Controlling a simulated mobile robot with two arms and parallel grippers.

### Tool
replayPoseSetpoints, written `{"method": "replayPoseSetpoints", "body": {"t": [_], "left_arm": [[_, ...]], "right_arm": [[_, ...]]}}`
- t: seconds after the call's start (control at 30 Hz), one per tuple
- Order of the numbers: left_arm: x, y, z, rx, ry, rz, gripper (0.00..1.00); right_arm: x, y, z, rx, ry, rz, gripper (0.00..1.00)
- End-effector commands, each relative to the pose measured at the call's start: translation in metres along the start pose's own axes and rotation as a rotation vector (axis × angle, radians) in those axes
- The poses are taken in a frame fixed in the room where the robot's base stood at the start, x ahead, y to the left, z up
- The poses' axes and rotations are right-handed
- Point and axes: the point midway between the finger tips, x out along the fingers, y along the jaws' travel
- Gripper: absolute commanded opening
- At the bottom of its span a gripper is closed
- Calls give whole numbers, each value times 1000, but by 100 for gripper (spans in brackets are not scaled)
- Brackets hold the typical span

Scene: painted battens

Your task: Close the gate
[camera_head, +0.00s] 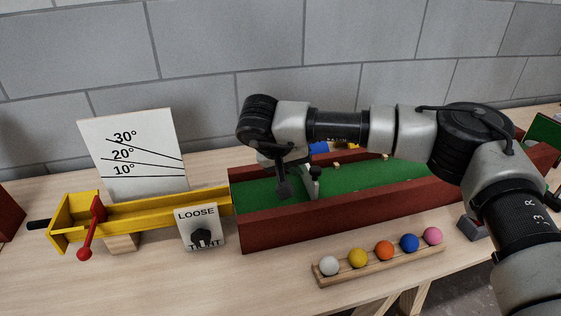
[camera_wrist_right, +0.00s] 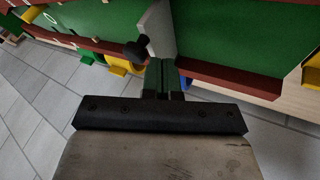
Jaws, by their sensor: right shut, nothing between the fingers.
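A pale grey plate (camera_head: 311,184) with a black knob, which looks like the gate, stands in the green-floored, red-walled trough (camera_head: 345,212). The arm partly hides it. In the right wrist view the plate (camera_wrist_right: 158,30) stands over the green floor, with its black knob (camera_wrist_right: 137,50) on its left side. My right gripper (camera_head: 284,190) is shut and empty, pointing down just left of the plate. In the wrist view its fingertips (camera_wrist_right: 161,66) are close below the plate; I cannot tell whether they touch it. My left gripper is out of view.
A yellow chute (camera_head: 150,213) with a red lever (camera_head: 93,225) meets the trough's left end. A LOOSE/TIGHT dial (camera_head: 202,230) and an angle board (camera_head: 133,155) stand beside it. A rack of coloured balls (camera_head: 380,266) lies in front. The front-left table is clear.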

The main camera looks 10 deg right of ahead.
Motion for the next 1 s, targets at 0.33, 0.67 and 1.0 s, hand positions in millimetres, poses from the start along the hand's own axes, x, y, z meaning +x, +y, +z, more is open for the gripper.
{"method": "replayPoseSetpoints", "body": {"t": [0.33, 0.67, 1.0], "left_arm": [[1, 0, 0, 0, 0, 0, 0], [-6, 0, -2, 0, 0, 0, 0], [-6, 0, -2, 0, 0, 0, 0]], "right_arm": [[5, 8, 1, 0, 1, 0, 0], [10, 21, 0, -46, 23, -21, 0], [16, 26, 1, -72, 34, -28, 0]]}}
